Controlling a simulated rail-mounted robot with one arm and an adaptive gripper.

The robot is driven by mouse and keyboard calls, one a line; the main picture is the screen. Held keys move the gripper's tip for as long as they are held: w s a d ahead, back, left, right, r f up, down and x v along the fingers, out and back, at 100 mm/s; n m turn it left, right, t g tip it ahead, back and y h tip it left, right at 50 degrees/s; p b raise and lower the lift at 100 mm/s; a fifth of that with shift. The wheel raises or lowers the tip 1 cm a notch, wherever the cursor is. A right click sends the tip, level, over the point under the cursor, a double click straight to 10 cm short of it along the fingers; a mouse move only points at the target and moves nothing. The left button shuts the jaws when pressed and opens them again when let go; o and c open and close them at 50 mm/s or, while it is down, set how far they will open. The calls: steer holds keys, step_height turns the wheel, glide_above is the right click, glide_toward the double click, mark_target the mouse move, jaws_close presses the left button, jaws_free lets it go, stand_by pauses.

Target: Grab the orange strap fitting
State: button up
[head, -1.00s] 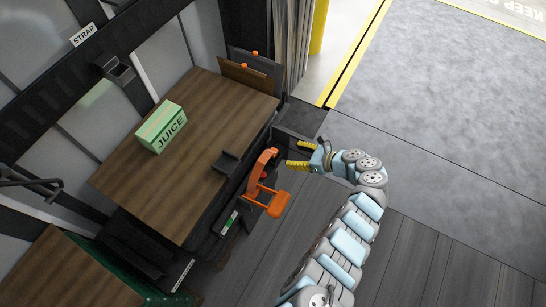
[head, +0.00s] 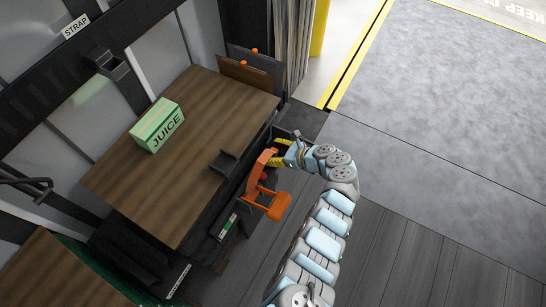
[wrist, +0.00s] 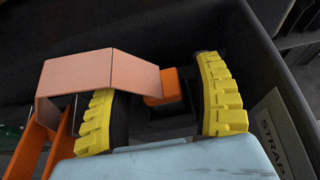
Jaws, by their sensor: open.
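In the wrist view a small orange fitting (wrist: 170,84) sits on a black block inside a dark bin (wrist: 275,80) labelled STRAP. My gripper (wrist: 162,88) is open, with its yellow fingers to either side of the fitting; I see no contact with it. An orange bracket (wrist: 95,75) covers the left fingertip and part of the fitting's left side. In the head view my gripper (head: 279,153) is at the upper end of the orange bracket (head: 261,168), beside the table's right edge. The small fitting is not clearly visible there.
A wooden table (head: 210,120) with a green JUICE box (head: 157,125) stands left of the bin. The bracket's lower orange handle (head: 273,206) sticks out towards the floor. The grey floor (head: 440,110) on the right is clear.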

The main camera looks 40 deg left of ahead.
jaws_close()
steer(key=shift+d, duration=0.1)
stand_by(0.3)
